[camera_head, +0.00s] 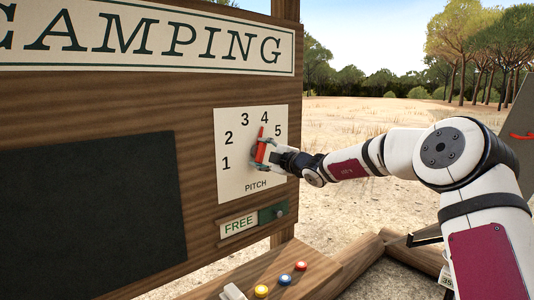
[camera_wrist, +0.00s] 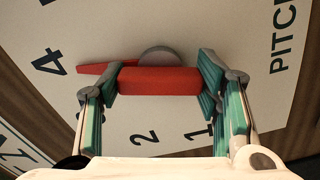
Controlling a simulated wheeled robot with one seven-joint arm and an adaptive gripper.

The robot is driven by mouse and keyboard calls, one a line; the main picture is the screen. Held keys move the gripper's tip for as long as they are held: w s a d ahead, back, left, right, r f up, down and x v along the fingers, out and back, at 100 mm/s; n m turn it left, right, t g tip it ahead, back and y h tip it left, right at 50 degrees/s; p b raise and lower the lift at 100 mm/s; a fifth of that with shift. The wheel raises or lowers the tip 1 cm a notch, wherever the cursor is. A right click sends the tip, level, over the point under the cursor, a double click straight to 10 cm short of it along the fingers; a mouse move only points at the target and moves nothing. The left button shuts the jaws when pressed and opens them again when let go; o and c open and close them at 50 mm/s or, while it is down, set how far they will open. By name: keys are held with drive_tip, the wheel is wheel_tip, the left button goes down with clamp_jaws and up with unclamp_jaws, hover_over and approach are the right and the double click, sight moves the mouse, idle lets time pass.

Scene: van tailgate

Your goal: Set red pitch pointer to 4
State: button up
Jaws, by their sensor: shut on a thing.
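The red pitch pointer (camera_head: 260,150) sits on the white PITCH dial plate (camera_head: 236,185), which is numbered 1 to 5 in an arc. In the head view its tip points up, just below the 4. In the wrist view the pointer (camera_wrist: 160,80) has its narrow tip toward the 4 (camera_wrist: 47,62), a short gap from it. My gripper (camera_wrist: 157,85) is shut on the pointer's red grip, one finger pad at each end. In the head view my gripper (camera_head: 262,146) reaches the dial from the right. A grey round hub shows partly behind the grip.
The dial is on a wooden board with a CAMPING sign (camera_head: 150,40) above and a dark panel (camera_head: 90,215) at left. A FREE slider plate (camera_head: 240,224) is below. Yellow, blue and red buttons (camera_head: 285,279) and a pale block (camera_head: 232,293) sit on the lower ledge.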

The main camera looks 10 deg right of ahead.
drive_tip(key=shift+a+r+m, duration=0.2)
drive_tip(key=shift+r+m, duration=0.1)
drive_tip(key=shift+r, duration=0.05)
drive_tip(key=o, duration=1.5)
drive_tip(key=shift+c, duration=0.2)
drive_tip(key=shift+o, duration=1.1)
drive_tip(key=shift+w+f, duration=0.1)
drive_tip(key=shift+w, duration=0.05)
drive_tip(key=shift+f, duration=0.1)
drive_tip(key=shift+s+d+f, duration=0.1)
drive_tip(key=shift+s+d, duration=0.25)
drive_tip(key=v, duration=1.1)
